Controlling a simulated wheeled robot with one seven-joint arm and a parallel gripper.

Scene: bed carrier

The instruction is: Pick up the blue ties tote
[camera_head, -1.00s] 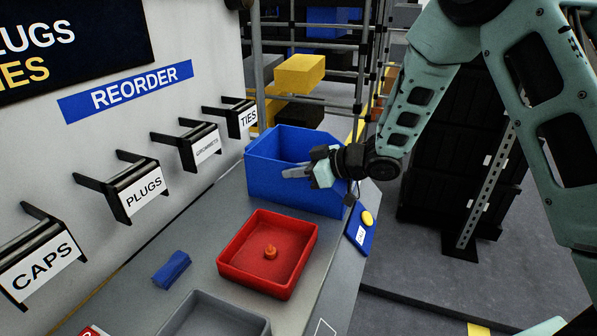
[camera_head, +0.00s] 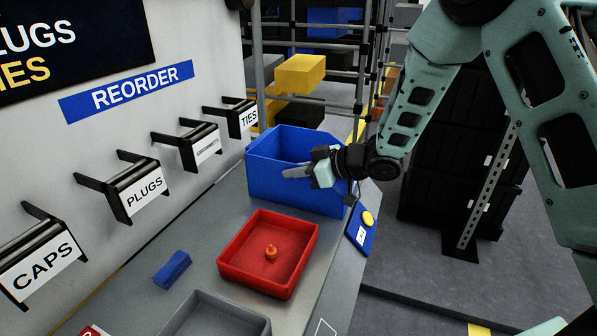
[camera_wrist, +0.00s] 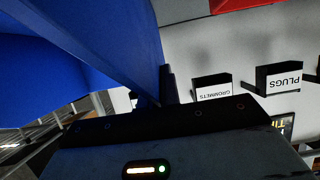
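A blue tote (camera_head: 275,182) stands at the far end of the grey bench, near the TIES holder (camera_head: 249,118). The other finger is not clearly seen. The frames do not show whether the fingers are shut on the wall or only beside it. No label shows on the tote.
A red tray (camera_head: 236,268) with a small orange piece (camera_head: 271,252) sits before the tote. A blue pad with a yellow button (camera_head: 367,219) lies right of it. A small blue piece (camera_head: 172,269) and a grey tray (camera_head: 180,318) are nearer. Label holders line the left wall.

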